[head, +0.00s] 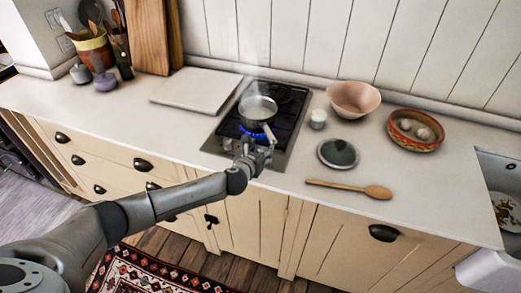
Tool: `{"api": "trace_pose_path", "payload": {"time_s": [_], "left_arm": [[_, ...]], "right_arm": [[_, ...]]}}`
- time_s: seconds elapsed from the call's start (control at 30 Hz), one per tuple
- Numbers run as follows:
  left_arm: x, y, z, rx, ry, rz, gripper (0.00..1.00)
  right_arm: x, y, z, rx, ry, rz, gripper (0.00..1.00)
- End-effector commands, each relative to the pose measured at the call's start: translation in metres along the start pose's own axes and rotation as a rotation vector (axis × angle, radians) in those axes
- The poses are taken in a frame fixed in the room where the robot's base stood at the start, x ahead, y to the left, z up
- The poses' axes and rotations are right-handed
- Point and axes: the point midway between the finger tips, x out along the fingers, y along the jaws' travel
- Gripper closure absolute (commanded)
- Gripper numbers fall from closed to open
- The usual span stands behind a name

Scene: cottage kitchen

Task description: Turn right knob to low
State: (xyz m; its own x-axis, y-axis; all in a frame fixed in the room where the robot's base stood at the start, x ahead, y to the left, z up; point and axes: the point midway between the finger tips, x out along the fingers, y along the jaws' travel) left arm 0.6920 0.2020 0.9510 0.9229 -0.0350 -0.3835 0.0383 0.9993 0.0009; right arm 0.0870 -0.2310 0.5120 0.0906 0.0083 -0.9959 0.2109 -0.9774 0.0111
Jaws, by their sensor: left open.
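The gas cooktop (283,132) is set into the counter, with a black top and a metal front strip. A steaming metal pot (258,108) stands on its front burner, and a blue flame shows under it. My left gripper (262,146) is at the front strip of the cooktop, just in front of the pot, with its jaws open. A small knob (228,144) shows to the left of the gripper. The right knob cannot be made out; the gripper covers that area. Whether the gripper touches a knob cannot be told. My right gripper is out of view.
A wooden spoon (350,188), a dark round dish (338,153), a small white cup (318,119), a pink bowl (353,98) and a patterned bowl (404,142) are right of the cooktop. A white board (195,90) lies left. The sink (496,170) is far right.

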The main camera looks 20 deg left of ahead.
Motion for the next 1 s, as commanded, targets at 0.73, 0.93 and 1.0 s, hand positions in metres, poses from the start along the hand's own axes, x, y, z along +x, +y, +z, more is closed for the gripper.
{"api": "trace_pose_path", "payload": {"time_s": [0.73,0.93,1.0], "left_arm": [[0.0016,-0.0004,0.0003,-0.001,0.0,0.001,0.92],[0.0013,-0.0015,0.0001,-0.015,0.001,0.032,0.92],[0.0012,-0.0025,0.0002,-0.026,0.002,0.056,0.92]], "right_arm": [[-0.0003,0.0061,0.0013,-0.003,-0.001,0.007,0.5],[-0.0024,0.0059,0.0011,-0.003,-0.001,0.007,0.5],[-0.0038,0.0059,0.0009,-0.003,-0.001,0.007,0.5]]}}
